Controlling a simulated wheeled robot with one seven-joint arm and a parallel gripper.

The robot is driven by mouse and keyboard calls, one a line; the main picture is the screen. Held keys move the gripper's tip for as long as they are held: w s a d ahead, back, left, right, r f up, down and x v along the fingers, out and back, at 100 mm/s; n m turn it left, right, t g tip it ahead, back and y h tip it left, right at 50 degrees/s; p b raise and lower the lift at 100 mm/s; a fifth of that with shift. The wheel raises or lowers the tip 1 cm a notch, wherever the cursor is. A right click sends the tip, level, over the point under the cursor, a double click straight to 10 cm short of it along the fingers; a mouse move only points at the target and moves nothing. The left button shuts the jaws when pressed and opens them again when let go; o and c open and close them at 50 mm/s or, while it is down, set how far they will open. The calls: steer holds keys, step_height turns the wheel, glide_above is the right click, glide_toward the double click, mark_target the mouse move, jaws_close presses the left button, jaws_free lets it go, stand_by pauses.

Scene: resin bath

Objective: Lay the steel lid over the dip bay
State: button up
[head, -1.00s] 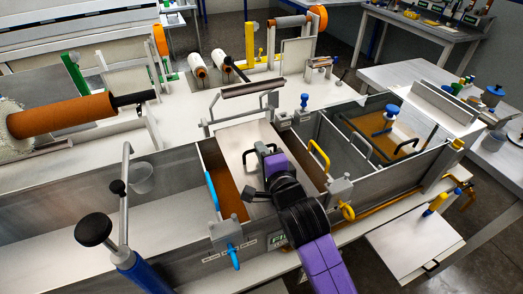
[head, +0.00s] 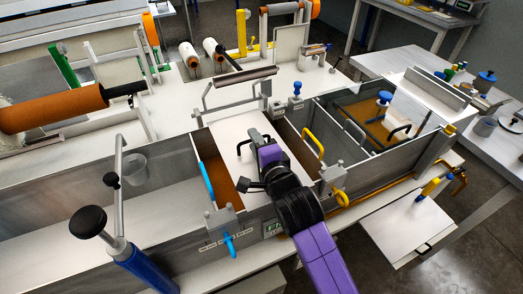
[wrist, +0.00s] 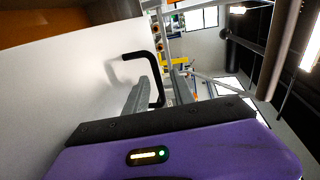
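The steel lid (head: 228,134) is a pale flat plate with a black bar handle (head: 238,149), within the outline of the bay with brown liquid. In the wrist view the lid (wrist: 70,85) fills the left side, and its handle (wrist: 158,75) stands out from it. My gripper (head: 258,143) is at the handle. In the wrist view its two grey fingers (wrist: 160,88) are apart on either side of the handle bar, with a gap visible. The dip bay (head: 222,178) shows brown along the lid's left side. Whether the lid touches the bay's rim is unclear.
A blue handle (head: 207,182) and a yellow handle (head: 313,147) flank the bay. A second tank (head: 350,125) lies to the right. A roller bar (head: 240,77) stands behind. A black-knobbed lever (head: 88,221) rises at front left. A white panel (head: 408,228) lies at front right.

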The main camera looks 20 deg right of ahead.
steer(key=b+v, duration=0.2)
steer(key=v, duration=0.8)
steer(key=shift+s, duration=0.25)
steer(key=shift+v, duration=0.8)
steer(key=shift+w+r, duration=0.1)
steer(key=s+r+n+t, duration=0.3)
steer(key=s+n, duration=0.1)
steer(key=n, duration=0.4)
steer(key=s+f+n+g, duration=0.2)
steer(key=s+f+n, duration=0.3)
steer(key=s, duration=0.9)
steer(key=s+f+n+g+y+b, duration=0.1)
steer(key=s+f+n, duration=0.4)
steer(key=s, duration=0.9)
steer(key=shift+d+f+n+g, duration=0.25)
steer(key=shift+d+n+g, duration=0.05)
steer(key=shift+d+g, duration=0.2)
